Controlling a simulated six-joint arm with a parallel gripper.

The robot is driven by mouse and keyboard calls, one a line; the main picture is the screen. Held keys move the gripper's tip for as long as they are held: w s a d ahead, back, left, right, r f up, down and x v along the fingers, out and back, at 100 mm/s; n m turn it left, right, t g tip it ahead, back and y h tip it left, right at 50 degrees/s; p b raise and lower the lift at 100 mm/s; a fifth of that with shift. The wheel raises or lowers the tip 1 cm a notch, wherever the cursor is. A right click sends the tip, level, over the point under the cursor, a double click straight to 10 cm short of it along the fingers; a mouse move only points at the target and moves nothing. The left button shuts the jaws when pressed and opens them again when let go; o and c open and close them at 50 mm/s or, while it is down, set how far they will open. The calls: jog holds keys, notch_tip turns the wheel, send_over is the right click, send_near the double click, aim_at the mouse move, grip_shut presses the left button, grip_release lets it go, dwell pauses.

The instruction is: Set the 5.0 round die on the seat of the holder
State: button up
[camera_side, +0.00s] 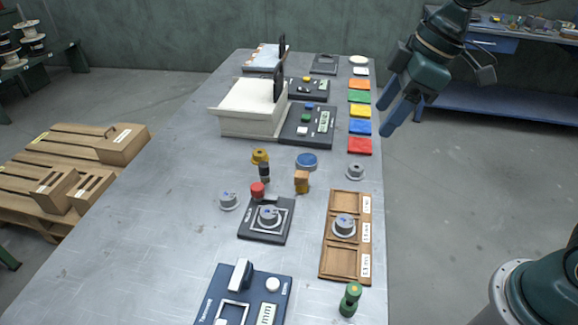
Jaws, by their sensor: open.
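Several similar grey round stepped pieces are in view, and I cannot read which is the 5.0 die. One grey piece (228,200) is on the bare table at the left. Another grey piece (344,225) sits in the middle compartment of a wooden tray (328,245). A third grey piece (356,171) stands behind that tray. My gripper (384,117) is open and empty, raised above the table's right edge.
A green piece (350,299) and a blue instrument (250,295) are in front. Coloured squares (360,127) line the right edge.

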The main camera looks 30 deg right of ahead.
jog(key=s+d+m+t+h, duration=0.1)
jog(key=s+d+m, duration=0.3)
jog(key=s, duration=0.4)
jog(key=s+d+m+t+h, duration=0.1)
jog(key=s+d+m, duration=0.4)
jog(key=s, duration=0.3)
jog(key=shift+d+r, duration=0.1)
